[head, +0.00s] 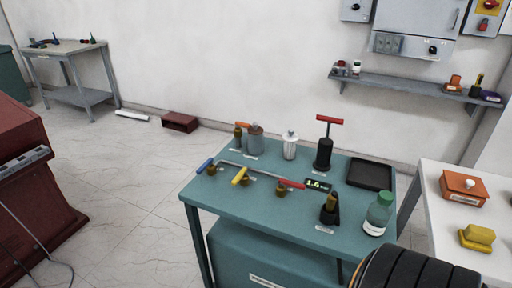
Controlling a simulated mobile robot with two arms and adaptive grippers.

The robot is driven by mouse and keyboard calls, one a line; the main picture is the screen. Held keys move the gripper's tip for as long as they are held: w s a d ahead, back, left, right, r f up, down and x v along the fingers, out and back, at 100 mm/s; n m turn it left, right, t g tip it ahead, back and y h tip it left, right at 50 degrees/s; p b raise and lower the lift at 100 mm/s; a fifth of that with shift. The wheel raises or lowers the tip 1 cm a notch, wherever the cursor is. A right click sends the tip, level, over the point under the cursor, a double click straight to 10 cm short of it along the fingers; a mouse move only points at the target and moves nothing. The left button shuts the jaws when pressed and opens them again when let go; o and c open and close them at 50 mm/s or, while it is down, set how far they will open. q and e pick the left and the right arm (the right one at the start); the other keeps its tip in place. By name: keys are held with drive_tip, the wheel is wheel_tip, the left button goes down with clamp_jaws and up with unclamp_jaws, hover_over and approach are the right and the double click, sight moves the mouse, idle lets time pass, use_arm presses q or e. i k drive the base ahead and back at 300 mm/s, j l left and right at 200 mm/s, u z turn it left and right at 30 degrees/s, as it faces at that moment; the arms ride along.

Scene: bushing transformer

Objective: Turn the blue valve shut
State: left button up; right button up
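The blue valve (205,166) is at the left edge of the teal table (265,221). Its lever handle points down and left in the picture, beyond its small brass body. A thin grey pipe runs from near it to the right, past a valve with a yellow handle (239,176) and one with a red handle (291,184). Neither of my grippers is in view, and nothing touches the blue valve.
A grey canister (256,141), a white-capped jar (290,146), a red-handled pump (324,147), a black tray (370,174), a small display (318,185) and a green-capped bottle (378,214) stand on the table. A dark ribbed shape covers the lower right.

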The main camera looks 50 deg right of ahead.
sight(210, 162)
drive_tip(key=z, duration=1.05)
